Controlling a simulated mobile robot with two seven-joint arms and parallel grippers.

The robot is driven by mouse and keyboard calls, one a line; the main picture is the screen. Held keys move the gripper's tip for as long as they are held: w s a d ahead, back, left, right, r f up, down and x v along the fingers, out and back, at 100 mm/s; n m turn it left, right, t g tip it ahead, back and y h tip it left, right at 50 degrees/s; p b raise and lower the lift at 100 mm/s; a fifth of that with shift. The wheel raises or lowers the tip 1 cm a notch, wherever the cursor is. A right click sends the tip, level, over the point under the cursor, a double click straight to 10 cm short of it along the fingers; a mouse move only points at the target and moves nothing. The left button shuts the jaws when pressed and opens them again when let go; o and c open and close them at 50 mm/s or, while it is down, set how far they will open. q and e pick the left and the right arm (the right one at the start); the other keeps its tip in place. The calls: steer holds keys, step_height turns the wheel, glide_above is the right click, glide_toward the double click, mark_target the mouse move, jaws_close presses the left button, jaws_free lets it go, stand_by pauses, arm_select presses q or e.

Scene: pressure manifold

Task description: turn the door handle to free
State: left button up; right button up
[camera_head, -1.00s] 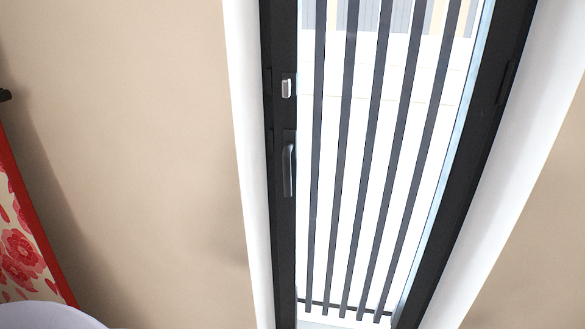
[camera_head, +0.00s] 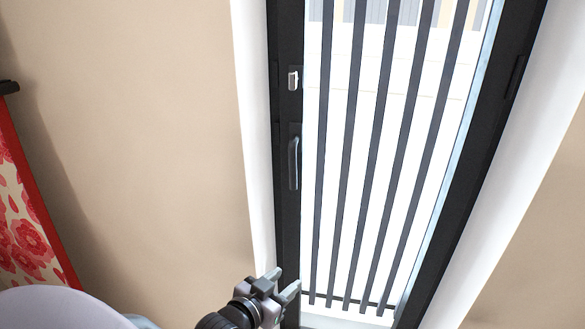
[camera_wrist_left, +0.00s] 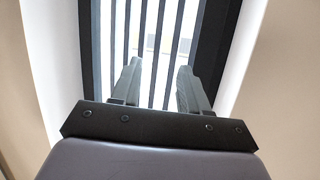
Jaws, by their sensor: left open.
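The door handle (camera_head: 293,163) is a dark grey lever on the left stile of a black-framed glass door (camera_head: 287,215). It hangs pointing down. A small silver lock piece (camera_head: 293,79) sits above it on the same stile. My left gripper (camera_head: 286,281) is at the bottom of the head view, below the handle and apart from it. In the left wrist view its two fingers (camera_wrist_left: 157,88) are spread, with nothing between them but the barred door behind. The handle cannot be made out in the wrist view. My right gripper is not in view.
Dark vertical bars (camera_head: 345,150) run across the door's glass. A white frame (camera_head: 248,110) and beige wall (camera_head: 140,130) border the door. A red floral panel (camera_head: 25,230) hangs at the left. The space in front of the handle looks clear.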

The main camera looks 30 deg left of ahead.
mark_target(291, 172)
arm_select(q)
steer(key=w+a+r+n+t+y, duration=0.2)
steer(key=w+a+r, duration=0.2)
steer(key=r, duration=0.3)
steer(key=w+a+r+n+t+y, duration=0.1)
steer(key=w+a+r+t, duration=0.1)
steer(key=w+a+r, duration=0.45)
steer(key=w, duration=0.6)
steer(key=w+r+p, duration=0.1)
steer(key=w, duration=0.2)
steer(key=shift+w, duration=0.15)
jaws_close()
